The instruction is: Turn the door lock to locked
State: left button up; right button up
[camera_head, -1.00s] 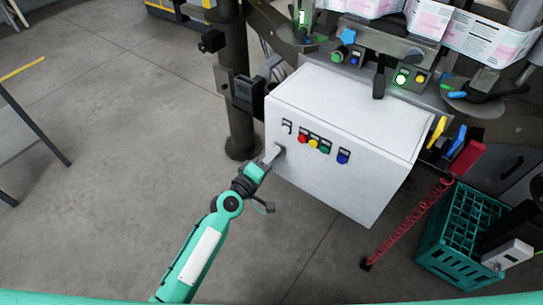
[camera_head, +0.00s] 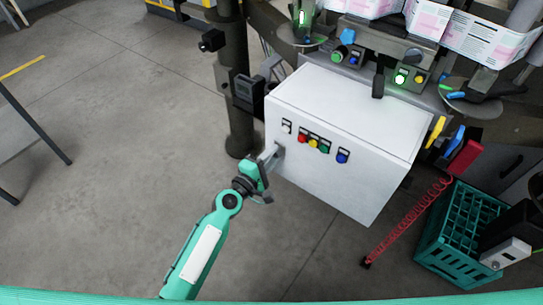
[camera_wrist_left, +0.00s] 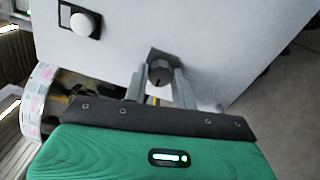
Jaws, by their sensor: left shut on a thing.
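My right gripper is not in view.
Red, yellow, green and blue buttons (camera_head: 313,144) and a white switch (camera_head: 287,126) sit on the cabinet front above the lock. A dark post (camera_head: 240,120) stands left of the cabinet. A teal crate (camera_head: 460,235) is at the right. Open floor lies to the left.

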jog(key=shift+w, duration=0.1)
pick_arm(q)
jog(key=o, duration=1)
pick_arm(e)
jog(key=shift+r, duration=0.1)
pick_arm(q)
jog(key=b+v, duration=0.2)
jog(key=v, duration=1.2)
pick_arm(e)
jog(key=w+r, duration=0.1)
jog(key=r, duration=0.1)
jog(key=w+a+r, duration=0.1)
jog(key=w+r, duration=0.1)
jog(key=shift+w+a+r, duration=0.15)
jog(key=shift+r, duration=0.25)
pick_arm(q)
jog(key=shift+w, duration=0.1)
